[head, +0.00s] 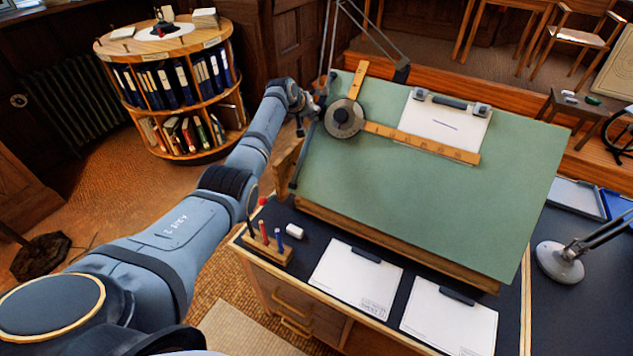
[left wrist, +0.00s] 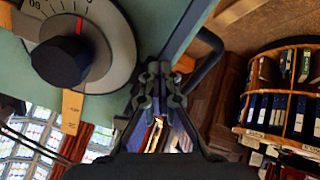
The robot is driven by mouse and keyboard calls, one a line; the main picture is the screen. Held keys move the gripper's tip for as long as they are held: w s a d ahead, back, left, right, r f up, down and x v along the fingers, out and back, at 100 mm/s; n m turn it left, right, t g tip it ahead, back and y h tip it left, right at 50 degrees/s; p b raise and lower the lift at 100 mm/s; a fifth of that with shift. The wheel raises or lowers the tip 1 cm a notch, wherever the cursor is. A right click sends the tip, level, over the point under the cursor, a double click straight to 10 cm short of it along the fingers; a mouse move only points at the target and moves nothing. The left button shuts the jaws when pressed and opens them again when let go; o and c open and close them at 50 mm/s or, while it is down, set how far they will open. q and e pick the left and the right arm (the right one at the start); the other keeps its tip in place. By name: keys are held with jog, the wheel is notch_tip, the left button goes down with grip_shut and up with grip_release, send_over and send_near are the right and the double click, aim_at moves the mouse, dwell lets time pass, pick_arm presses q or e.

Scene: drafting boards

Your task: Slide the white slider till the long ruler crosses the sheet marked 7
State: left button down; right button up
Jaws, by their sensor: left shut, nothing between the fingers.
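The green drafting board (head: 420,210) is tilted above a dark desk. On its upper left is a round dial head (head: 343,118) with a black knob, also large in the left wrist view (left wrist: 75,48). The long wooden ruler (head: 425,142) runs right from the dial and passes along the lower edge of a white sheet (head: 435,125) clipped to the board. I cannot read a 7 on it. I cannot pick out the white slider. My left gripper (head: 304,112) is shut and empty beside the board's left edge; its fingers (left wrist: 159,82) show apart from the dial. My right gripper is not in view.
A dark rail (head: 298,165) runs along the board's left edge. Two clipped sheets, one at left (head: 350,280) and one at right (head: 450,318), lie on the desk beside a pen stand (head: 264,245). A lamp (head: 562,262) stands right; a round bookcase (head: 170,85) stands behind left.

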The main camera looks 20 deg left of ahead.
pick_arm(q)
jog(key=shift+w+r+b, duration=0.55)
jog(key=shift+r+b, duration=0.05)
jog(key=shift+r, duration=0.05)
dwell(0.6)
jog(key=shift+s+f+p, duration=0.2)
jog(key=shift+s+p, duration=0.05)
jog(key=shift+p, duration=0.35)
jog(key=shift+s+f+p, duration=0.2)
jog(key=shift+f+p, duration=0.1)
jog(key=shift+f, duration=0.05)
jog(key=p+v, duration=0.7)
jog(key=p, duration=0.6)
